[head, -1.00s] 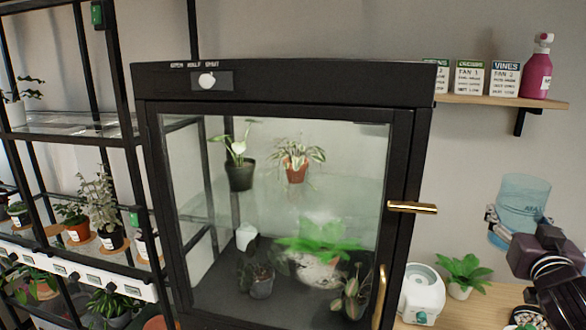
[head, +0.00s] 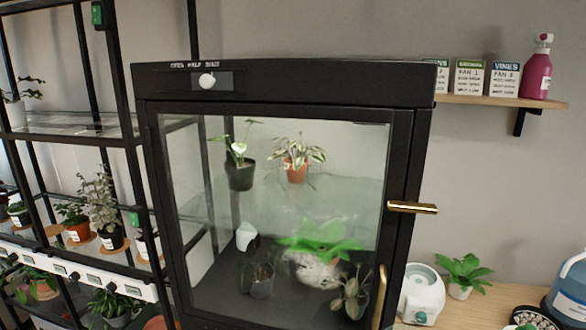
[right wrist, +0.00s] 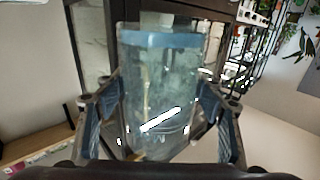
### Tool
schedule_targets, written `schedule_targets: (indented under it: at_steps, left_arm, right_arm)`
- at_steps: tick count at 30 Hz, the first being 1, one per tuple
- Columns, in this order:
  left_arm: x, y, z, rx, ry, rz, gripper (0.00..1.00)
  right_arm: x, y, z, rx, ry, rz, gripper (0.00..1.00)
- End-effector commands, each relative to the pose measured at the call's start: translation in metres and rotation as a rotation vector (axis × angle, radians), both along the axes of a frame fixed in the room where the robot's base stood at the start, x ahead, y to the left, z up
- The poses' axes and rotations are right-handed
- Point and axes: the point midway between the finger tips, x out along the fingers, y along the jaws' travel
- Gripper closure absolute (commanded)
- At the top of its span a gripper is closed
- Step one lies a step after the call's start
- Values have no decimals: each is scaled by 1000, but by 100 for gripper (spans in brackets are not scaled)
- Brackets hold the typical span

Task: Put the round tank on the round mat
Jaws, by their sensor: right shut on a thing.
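A clear, bluish round tank (right wrist: 160,90) with a blue band near one end fills the middle of the right wrist view. My right gripper (right wrist: 160,108) is shut on it, with one finger on each side. In the head view a translucent blue container (head: 570,292) with a white label is cut off by the right edge; I cannot tell whether it is the held tank. My right gripper does not show in the head view. My left gripper is in neither view. I cannot make out a round mat.
A black glass-fronted cabinet (head: 285,82) with plants stands in the centre. On the wooden table (head: 470,312) are a white device (head: 422,295), a potted plant (head: 462,272) and a dark-rimmed dish (head: 530,318). A wall shelf (head: 500,101) holds cards and a pink bottle (head: 537,70).

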Motion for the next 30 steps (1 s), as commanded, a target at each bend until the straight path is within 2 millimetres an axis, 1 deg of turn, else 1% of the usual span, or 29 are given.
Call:
schedule_targets:
  at_steps: [1,3,11,16,24,30]
  left_arm:
    - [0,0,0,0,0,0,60]
    - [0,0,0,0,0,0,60]
    - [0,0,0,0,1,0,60]
    - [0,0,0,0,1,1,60]
    - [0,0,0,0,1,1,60]
    - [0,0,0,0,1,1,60]
  right_arm:
    - [-8,7,-2,0,1,20,74]
    - [-16,14,-3,4,0,38,74]
    - [-8,12,7,6,-5,-86,74]
    - [-3,11,15,10,-4,-192,74]
    - [7,3,27,11,-1,-395,74]
    - [10,-2,32,7,-2,-484,74]
